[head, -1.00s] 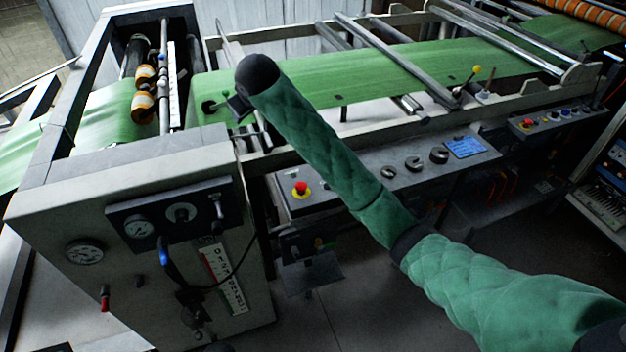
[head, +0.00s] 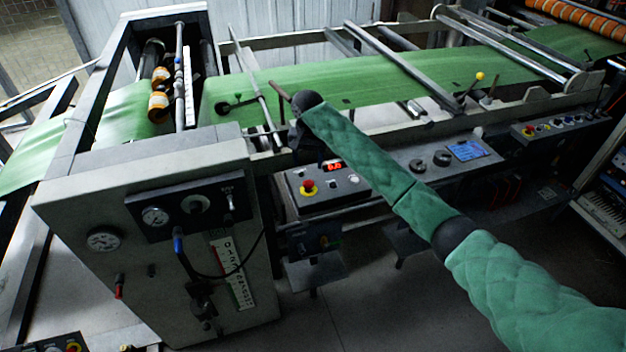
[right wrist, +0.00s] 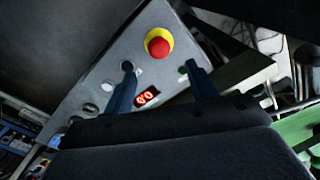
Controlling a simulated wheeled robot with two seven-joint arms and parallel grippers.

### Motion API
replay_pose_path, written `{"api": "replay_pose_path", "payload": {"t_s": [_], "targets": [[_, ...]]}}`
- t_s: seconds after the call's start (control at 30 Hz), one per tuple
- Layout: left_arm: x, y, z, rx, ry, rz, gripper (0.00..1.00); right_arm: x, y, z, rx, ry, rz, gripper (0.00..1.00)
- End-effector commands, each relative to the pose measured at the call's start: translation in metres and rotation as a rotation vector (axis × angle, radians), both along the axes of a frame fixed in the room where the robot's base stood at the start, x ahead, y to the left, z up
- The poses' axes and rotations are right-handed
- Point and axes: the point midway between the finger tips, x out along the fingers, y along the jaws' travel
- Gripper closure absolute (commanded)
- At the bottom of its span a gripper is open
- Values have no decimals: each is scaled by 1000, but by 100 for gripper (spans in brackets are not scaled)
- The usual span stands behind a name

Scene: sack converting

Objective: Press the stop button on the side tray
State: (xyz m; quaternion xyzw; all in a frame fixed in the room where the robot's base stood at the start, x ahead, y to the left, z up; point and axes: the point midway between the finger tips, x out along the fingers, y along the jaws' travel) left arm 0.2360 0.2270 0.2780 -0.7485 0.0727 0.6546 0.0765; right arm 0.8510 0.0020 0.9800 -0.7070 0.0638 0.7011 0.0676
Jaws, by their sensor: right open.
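The stop button is a red mushroom cap on a yellow ring (head: 308,187), at the left end of the grey side tray (head: 330,203). A lit red display sits beside it on the tray. In the right wrist view the button (right wrist: 158,42) shows beyond the fingertips, apart from them and roughly between their lines. My right gripper (head: 300,140) hangs above and behind the button in the head view. Its two fingers (right wrist: 161,76) are spread and empty in the right wrist view. My left gripper is not in view.
A grey machine cabinet (head: 150,200) with gauges stands left of the tray. Green web (head: 350,85) runs behind it, under metal bars. Another panel with a red button (head: 529,130) is at the far right. Dark floor (head: 400,300) is clear in front.

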Motion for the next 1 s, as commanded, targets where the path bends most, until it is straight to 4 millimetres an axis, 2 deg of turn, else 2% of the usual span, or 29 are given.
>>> {"api": "replay_pose_path", "payload": {"t_s": [0.17,0.37,0.57,0.8,1.0], "targets": [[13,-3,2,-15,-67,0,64,-2,-1,0,-3,11,-123,43],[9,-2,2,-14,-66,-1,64,-2,-1,-5,-5,11,-176,43],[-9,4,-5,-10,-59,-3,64,-2,-2,-28,-5,11,-176,43],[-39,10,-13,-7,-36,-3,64,-2,-1,-61,-5,10,-174,43],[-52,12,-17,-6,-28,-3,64,-2,-1,-76,-4,9,-173,43]]}}
